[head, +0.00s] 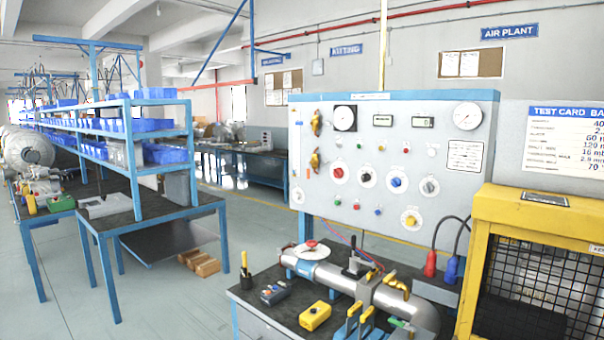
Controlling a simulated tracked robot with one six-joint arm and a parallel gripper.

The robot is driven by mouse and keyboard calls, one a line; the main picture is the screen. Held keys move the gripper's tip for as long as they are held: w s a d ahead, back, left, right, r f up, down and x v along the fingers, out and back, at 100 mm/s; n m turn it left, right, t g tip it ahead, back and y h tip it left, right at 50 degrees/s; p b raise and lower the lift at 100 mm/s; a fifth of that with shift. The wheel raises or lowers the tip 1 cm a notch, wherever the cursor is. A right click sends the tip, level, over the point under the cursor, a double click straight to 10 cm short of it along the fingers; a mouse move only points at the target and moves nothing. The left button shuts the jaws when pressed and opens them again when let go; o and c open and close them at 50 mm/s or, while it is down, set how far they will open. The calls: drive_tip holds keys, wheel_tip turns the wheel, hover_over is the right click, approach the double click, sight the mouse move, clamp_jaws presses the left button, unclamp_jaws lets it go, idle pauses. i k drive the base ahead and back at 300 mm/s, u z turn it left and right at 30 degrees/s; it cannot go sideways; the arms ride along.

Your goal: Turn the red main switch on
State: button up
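The red main switch is most likely the red rotary knob (338,173) on a round white plate, at the left of the knob row on the white control panel (462,190). The panel stands upright behind the bench. The knob's pointer direction is too small to read. A yellow knob (410,220) sits lower right. My gripper is not in view.
A silver pipe (330,272) with a red-topped valve (311,244) crosses the bench in front of the panel. A yellow box (315,316) lies nearer. Red and blue plugs hang at the panel's right. A yellow mesh cage (482,270) stands right. Floor (190,310) is open at left.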

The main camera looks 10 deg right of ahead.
sight(338, 172)
drive_tip(key=u, duration=0.35)
drive_tip(key=i, duration=0.8)
drive_tip(key=u, duration=0.5)
drive_tip(key=i, duration=1.25)
drive_tip(key=u, duration=0.1)
